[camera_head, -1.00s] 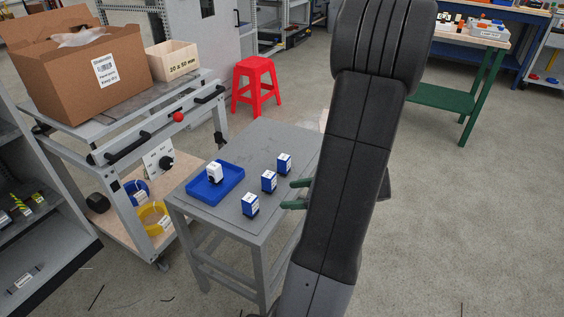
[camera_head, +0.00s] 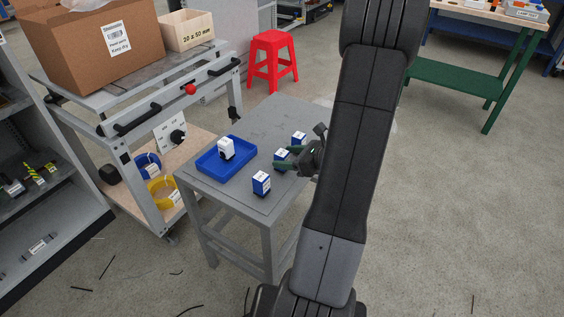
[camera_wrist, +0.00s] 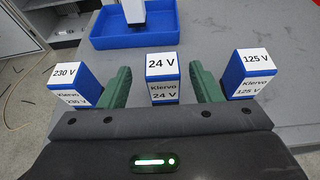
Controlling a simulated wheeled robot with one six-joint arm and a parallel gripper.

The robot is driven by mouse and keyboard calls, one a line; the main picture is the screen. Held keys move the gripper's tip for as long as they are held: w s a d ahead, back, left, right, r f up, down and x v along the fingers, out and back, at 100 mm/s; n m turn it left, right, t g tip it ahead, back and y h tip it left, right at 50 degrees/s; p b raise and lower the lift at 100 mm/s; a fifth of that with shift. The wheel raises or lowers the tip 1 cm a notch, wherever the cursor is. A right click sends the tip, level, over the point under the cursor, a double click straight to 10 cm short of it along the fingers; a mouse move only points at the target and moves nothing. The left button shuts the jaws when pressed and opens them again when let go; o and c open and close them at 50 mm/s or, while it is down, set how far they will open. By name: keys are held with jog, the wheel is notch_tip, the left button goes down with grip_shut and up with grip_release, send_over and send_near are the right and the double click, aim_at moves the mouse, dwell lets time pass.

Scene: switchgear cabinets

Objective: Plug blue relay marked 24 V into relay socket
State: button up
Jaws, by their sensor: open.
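The blue relay marked 24 V (camera_wrist: 162,78) stands upright on the grey table, its white label facing up in the wrist view. It also shows in the head view (camera_head: 281,160) as the middle of three relays. My gripper (camera_wrist: 160,84) is open, with one green finger on each side of this relay and a visible gap on both sides. In the head view my gripper (camera_head: 285,158) reaches in from the right at the relay. No relay socket can be made out in these frames.
The 230 V relay (camera_wrist: 75,85) stands just left of my fingers and the 125 V relay (camera_wrist: 245,73) just right. A blue tray (camera_head: 212,167) holding a white-topped relay (camera_head: 226,149) lies beyond. A trolley with a cardboard box (camera_head: 90,45) stands left of the table (camera_head: 220,192).

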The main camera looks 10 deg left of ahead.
aim_at(277, 157)
jog(key=x, duration=0.2)
jog(key=b+x, duration=0.1)
jog(key=x, duration=0.1)
jog(key=shift+w+d+f, duration=0.1)
jog(key=shift+d+f, duration=0.15)
jog(key=shift+f, duration=0.15)
jog(key=shift+w+a+f, duration=0.1)
jog(key=shift+w+a, duration=0.05)
jog(key=shift+a, duration=0.2)
jog(key=c, duration=1.1)
